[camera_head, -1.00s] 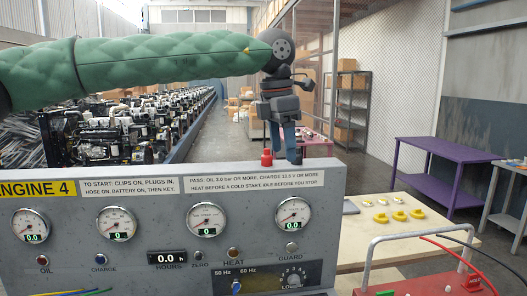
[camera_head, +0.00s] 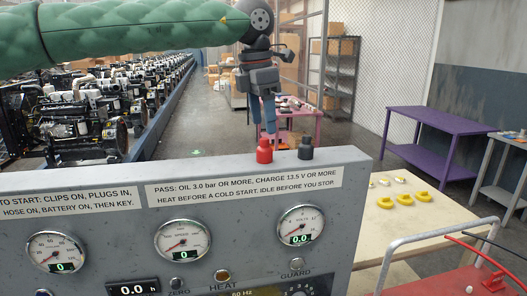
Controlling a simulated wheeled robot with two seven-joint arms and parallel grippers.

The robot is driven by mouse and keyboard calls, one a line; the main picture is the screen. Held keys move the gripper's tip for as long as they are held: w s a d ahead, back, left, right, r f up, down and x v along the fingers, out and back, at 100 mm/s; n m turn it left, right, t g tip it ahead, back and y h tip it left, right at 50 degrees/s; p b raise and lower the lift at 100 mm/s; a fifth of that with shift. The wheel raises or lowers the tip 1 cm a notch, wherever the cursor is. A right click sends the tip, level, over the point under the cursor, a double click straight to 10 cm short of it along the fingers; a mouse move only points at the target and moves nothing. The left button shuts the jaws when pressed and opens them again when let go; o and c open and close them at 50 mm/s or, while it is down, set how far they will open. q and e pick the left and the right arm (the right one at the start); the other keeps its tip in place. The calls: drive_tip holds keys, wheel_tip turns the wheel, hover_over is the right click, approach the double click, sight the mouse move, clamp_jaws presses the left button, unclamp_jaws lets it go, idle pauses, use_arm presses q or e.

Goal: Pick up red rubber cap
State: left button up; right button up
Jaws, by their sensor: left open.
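The red rubber cap (camera_head: 264,152) stands upright on the top edge of the grey instrument panel (camera_head: 100,178). My left gripper (camera_head: 263,127) comes down from the green padded arm, with its fingers pointing down. In the picture the fingertips end just above the red cap; whether they touch it or are behind it, I cannot tell. The jaws are open, with nothing seen between them. A black cap (camera_head: 305,148) stands to the right of the red one. My right gripper is not in view.
Gauges and labels cover the panel front. A pale wooden table (camera_head: 445,228) with yellow pieces (camera_head: 404,199) lies to the right, near a red box with a grey handle (camera_head: 440,238). A purple table (camera_head: 440,122) stands behind. Rows of engines (camera_head: 75,120) fill the left.

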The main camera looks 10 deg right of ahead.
sight(264, 139)
use_arm(q)
wheel_tip(264, 139, down, 4)
drive_tip(key=shift+w+d+f, duration=0.1)
drive_tip(key=shift+w+f, duration=0.05)
drive_tip(key=shift+d+f, duration=0.1)
drive_tip(key=shift+f, duration=0.55)
drive_tip(key=c, duration=1)
